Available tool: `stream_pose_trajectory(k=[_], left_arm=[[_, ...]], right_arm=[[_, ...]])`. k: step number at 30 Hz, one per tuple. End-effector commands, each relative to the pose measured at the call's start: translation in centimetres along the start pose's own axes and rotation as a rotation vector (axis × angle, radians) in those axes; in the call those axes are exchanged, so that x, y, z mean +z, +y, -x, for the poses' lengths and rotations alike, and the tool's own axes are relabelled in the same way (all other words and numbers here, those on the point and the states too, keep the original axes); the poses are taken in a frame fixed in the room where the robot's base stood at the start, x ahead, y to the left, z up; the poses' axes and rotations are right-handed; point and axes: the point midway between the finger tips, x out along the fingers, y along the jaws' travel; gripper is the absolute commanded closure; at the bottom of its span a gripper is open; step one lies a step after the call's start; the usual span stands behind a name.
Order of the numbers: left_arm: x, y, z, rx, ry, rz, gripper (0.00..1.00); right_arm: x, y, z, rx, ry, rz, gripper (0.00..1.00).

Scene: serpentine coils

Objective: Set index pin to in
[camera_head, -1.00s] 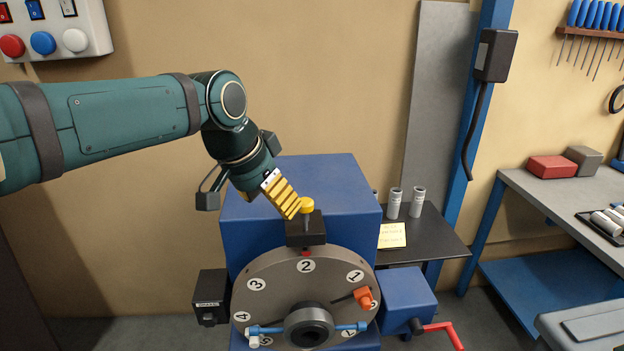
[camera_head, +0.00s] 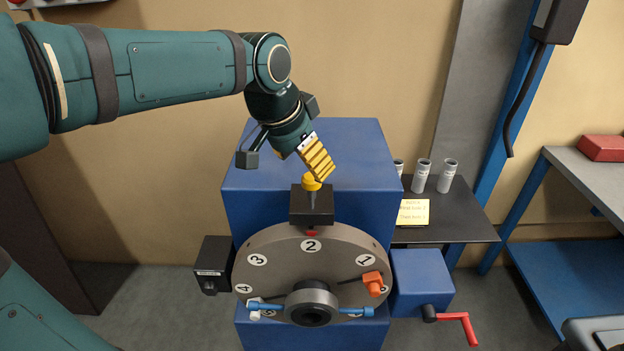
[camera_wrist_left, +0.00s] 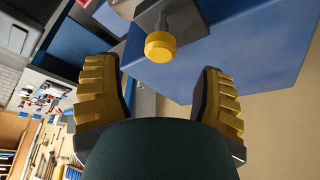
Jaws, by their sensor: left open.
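The index pin has a yellow knob (camera_head: 311,183) on a grey shaft. The shaft stands upright in a black block (camera_head: 312,205) above the numbered grey dial (camera_head: 272,258), with a red mark at the block's foot over number 2. My left gripper (camera_head: 316,166) is just above and behind the knob, with ridged yellow finger pads. In the left wrist view the fingers are spread wide. The knob (camera_wrist_left: 160,46) shows there between and beyond the fingertips, with no finger touching it. My right gripper is out of view.
The blue housing (camera_head: 370,150) stands behind the dial. The dial carries an orange knob (camera_head: 373,283) and a blue bar (camera_head: 265,307). A red crank (camera_head: 460,318) is at right. A dark shelf (camera_head: 455,228) holds grey cylinders and a yellow note (camera_head: 414,212).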

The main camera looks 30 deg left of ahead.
Motion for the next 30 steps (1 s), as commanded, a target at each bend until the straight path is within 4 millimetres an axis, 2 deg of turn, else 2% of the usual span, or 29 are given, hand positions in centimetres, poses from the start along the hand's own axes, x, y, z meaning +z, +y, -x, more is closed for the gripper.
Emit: stream_pose_trajectory(k=[1, 3, 9, 22, 28, 30], left_arm=[[0.1, 0.0, -1.2, 0.002, -0.004, -0.001, 0.31], [0.1, 0.0, -2.4, 0.002, -0.004, 0.0, 0.31], [0.1, 0.0, -4.6, 0.001, -0.002, 0.002, 0.31], [0.0, 0.0, -5.3, 0.0, 0.001, 0.001, 0.29], [0.0, 0.0, -5.3, 0.0, 0.0, 0.001, 0.99], [0.0, 0.0, -5.3, 0.0, 0.0, 0.001, 1.0]], right_arm=[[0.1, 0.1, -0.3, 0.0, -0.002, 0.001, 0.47], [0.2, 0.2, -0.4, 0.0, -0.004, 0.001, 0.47], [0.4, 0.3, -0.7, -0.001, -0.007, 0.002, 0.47], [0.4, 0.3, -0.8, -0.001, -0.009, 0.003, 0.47], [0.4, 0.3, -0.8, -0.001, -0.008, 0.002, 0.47], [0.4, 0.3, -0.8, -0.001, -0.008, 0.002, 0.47]])
